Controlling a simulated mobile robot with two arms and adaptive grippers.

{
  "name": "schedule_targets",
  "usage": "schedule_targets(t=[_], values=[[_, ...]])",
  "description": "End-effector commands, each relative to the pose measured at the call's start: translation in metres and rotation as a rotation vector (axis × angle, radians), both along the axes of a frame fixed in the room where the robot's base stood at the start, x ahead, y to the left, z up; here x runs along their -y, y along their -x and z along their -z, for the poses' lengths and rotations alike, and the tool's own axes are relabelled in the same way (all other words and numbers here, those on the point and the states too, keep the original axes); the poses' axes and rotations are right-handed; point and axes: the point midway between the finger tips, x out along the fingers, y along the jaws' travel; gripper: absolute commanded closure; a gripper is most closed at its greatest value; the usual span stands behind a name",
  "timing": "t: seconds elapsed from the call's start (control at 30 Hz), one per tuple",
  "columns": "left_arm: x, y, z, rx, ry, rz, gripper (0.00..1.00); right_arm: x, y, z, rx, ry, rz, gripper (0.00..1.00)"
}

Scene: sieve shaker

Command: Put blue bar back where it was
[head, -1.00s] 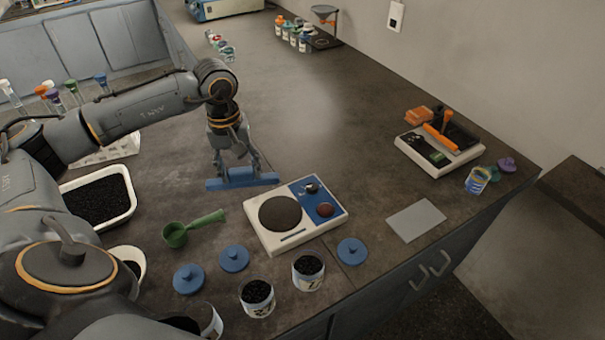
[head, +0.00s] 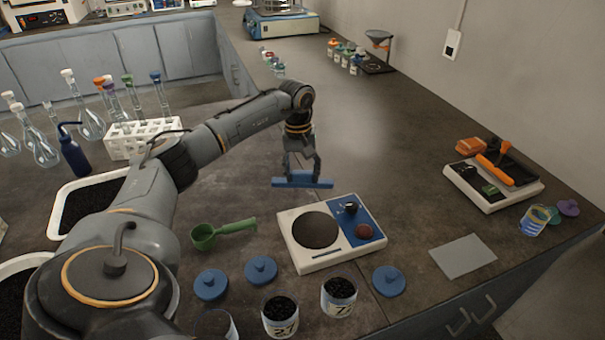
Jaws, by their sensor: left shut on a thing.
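The blue bar (head: 292,183) is in the head view, just behind the white and blue device with a round dark plate (head: 290,225). My left gripper (head: 302,176) is shut on the bar from above, its fingers pointing down. The bar lies level, left to right. I cannot tell whether it touches the bench or hangs slightly above it. My right gripper is not in view.
A green scoop (head: 222,232) lies left of the device. Blue lids (head: 261,269) and jars of dark grains (head: 281,316) stand in front. A second device (head: 492,183) and a grey plate (head: 462,256) are at right. The bench behind the bar is clear.

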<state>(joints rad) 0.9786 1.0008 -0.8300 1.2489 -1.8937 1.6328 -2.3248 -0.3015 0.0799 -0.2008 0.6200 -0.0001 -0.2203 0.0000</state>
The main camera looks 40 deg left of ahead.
Motion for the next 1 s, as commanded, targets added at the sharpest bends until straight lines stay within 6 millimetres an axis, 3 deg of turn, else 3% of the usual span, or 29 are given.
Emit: schedule_targets(t=[0.23,0.6,0.63,0.7,0.73,1.0], values=[[-0.001,-0.003,0.036,-0.002,0.001,0.0,1.0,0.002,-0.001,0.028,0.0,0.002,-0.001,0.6],[-0.002,-0.003,0.038,-0.001,0.0,-0.001,1.0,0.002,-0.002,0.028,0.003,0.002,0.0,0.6],[-0.002,-0.003,0.037,-0.001,0.0,-0.001,0.4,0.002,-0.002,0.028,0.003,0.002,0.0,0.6],[-0.002,-0.003,0.037,-0.001,0.0,-0.001,0.26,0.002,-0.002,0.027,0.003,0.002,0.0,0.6],[-0.002,-0.003,0.037,-0.001,0.0,-0.001,0.21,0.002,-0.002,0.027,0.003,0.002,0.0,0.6],[-0.002,-0.003,0.037,-0.001,0.0,-0.001,0.21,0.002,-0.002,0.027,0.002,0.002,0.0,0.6]])
